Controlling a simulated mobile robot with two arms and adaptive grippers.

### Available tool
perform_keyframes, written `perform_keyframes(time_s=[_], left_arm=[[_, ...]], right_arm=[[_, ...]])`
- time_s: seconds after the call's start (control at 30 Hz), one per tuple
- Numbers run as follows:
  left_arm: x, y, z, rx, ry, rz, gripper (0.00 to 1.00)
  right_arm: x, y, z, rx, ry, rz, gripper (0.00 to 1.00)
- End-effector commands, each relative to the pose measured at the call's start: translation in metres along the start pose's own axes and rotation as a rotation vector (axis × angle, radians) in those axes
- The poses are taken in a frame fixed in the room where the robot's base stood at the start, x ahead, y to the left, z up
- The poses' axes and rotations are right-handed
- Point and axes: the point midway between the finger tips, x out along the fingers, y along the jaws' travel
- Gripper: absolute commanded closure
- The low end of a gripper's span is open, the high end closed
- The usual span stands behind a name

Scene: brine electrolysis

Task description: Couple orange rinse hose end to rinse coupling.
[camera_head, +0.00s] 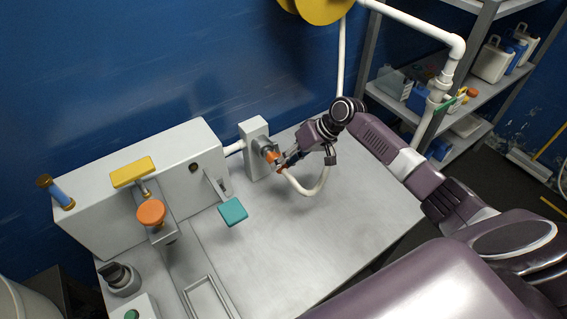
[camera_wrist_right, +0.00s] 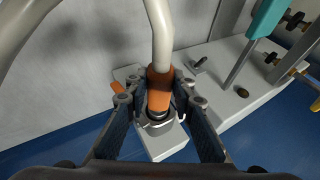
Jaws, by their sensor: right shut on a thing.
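The orange rinse hose end (camera_wrist_right: 160,85) sits between the fingers of my right gripper (camera_wrist_right: 158,100), which is shut on it. A cream hose (camera_wrist_right: 160,35) runs out of it; in the head view the hose (camera_head: 318,188) loops down below the gripper. The rinse coupling (camera_wrist_right: 158,118) is a grey metal ring on a light grey block (camera_head: 255,135). The orange end is in line with the coupling and very close to it; I cannot tell whether it is seated. In the head view my right gripper (camera_head: 287,158) is just right of the coupling. My left gripper is not in view.
A grey housing (camera_head: 100,210) with a yellow handle (camera_head: 132,172), an orange knob (camera_head: 151,212) and a teal paddle (camera_head: 233,211) stands left of the block. The metal bench (camera_head: 300,240) is clear at right. A shelf (camera_head: 480,125) with bottles stands behind at right.

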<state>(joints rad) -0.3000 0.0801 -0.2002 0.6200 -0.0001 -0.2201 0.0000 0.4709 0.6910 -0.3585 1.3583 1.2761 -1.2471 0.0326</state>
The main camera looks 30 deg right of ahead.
Motion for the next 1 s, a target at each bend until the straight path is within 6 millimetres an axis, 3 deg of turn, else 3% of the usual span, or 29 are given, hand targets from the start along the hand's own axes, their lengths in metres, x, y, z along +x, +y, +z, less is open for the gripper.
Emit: perform_keyframes(time_s=[1.0], left_arm=[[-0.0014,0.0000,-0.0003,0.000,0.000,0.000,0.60]], right_arm=[[0.0037,-0.0002,-0.0089,0.000,0.001,0.000,1.00]])
